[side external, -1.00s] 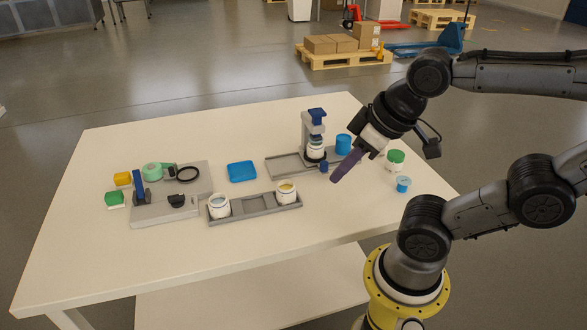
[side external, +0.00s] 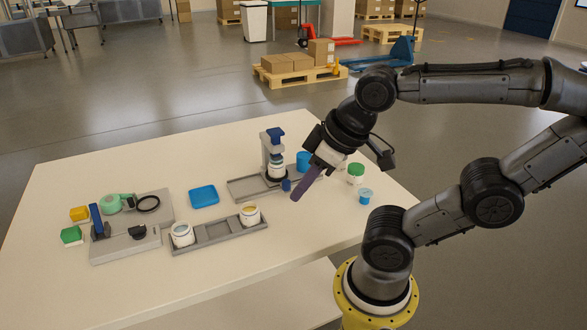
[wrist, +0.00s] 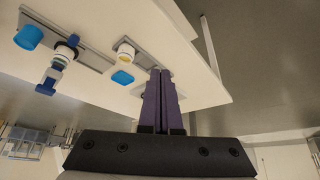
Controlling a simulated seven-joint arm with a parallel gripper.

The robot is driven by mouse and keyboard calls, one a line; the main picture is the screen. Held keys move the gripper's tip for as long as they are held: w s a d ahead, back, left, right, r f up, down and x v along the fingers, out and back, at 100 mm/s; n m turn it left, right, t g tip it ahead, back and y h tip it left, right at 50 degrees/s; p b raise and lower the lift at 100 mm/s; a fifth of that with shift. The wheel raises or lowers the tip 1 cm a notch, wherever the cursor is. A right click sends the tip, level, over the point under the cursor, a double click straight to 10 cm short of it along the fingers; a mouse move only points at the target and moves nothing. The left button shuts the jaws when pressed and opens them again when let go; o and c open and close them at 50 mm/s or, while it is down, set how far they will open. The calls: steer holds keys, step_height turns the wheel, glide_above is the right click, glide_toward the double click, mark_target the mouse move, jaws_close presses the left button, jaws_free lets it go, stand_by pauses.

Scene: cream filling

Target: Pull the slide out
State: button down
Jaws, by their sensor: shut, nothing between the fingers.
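The filling station (side external: 272,150), with a blue-topped head, stands on a grey base plate (side external: 243,190) at the table's back right. A white jar (side external: 276,173) sits under the head. A small blue knob (side external: 286,185) shows at the front of the base, beside my fingertips; I take it to be the slide's handle, but cannot tell for certain. My gripper (side external: 296,196) has purple fingers angled down to the left. They are shut and empty, close to the knob; contact is unclear. In the wrist view the station's blue head (wrist: 48,80) is left of the fingers (wrist: 161,72).
A grey tray (side external: 217,231) holds two white jars, (side external: 182,235) and (side external: 250,215). A blue tray (side external: 204,196) lies behind it. A blue cup (side external: 304,160), green-lidded jar (side external: 355,173) and small blue-topped cup (side external: 365,196) stand right. A tool board (side external: 130,240) is left. The front tabletop is clear.

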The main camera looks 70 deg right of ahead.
steer(key=c, duration=1.5)
jaws_free()
steer(key=shift+c, duration=0.2)
steer(key=shift+o, duration=1.1)
steer(key=o, duration=0.5)
steer(key=shift+w+d+r+m, duration=0.1)
steer(key=shift+w+r+m, duration=0.2)
steer(key=shift+r, duration=0.25)
steer(key=shift+w+r+m, duration=0.25)
steer(key=shift+r+m, duration=0.05)
steer(key=shift+r, duration=0.25)
steer(key=shift+o, duration=1.1)
steer(key=shift+m+g+h, duration=0.3)
steer(key=shift+m+g, duration=0.1)
steer(key=shift+m, duration=0.5)
steer(key=w, duration=0.1)
steer(key=w+d+r, duration=0.2)
steer(key=shift+w, duration=0.25)
steer(key=m+g, duration=0.5)
steer(key=m, duration=0.3)
glide_above(286, 181)
step_height(286, 181, down, 8)
step_height(286, 181, down, 13)
steer(key=shift+s+f, duration=0.1)
